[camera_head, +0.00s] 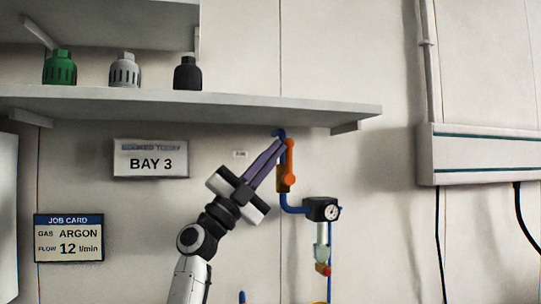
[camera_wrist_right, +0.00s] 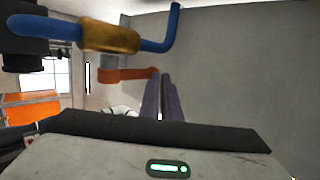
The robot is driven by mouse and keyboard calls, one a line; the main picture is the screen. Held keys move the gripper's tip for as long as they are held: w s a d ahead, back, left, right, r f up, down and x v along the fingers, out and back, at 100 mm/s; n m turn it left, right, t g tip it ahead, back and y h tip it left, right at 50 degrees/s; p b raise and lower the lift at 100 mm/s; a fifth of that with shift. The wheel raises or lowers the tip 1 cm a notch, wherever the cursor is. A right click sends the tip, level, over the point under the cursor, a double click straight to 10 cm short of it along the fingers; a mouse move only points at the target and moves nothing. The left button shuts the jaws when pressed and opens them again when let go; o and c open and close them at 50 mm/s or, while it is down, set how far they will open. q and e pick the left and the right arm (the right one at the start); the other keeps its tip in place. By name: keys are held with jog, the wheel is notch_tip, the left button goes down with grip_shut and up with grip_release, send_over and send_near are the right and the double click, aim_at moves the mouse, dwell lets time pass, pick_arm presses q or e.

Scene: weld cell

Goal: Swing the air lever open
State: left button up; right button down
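The orange air lever (camera_head: 286,166) stands upright along the blue air pipe (camera_head: 283,198) on the wall. In the right wrist view the lever (camera_wrist_right: 128,74) runs sideways from its pivot to my fingertips. My right gripper (camera_head: 281,143) reaches up from the lower left, its purple fingers at the lever's upper end. In the wrist view its fingers (camera_wrist_right: 160,76) are close together with a narrow gap and look shut on the lever's end. The contact is partly hidden by the fingers. My left gripper is not in view.
A shelf (camera_head: 230,105) with several coloured caps runs above the gripper. A black gauge (camera_head: 322,209) sits on the pipe at lower right. A grey wall box (camera_head: 480,153) is at far right. The wall between the pipe and box is clear.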

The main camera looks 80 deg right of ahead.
jog(key=shift+r+h, duration=0.1)
jog(key=shift+h, duration=0.2)
jog(key=shift+w+a, duration=0.1)
jog(key=shift+w, duration=0.05)
jog(key=w+a+b, duration=0.2)
jog(key=w+a, duration=0.6)
jog(key=w, duration=0.2)
jog(key=shift+w+a, duration=0.3)
jog(key=shift+a, duration=0.05)
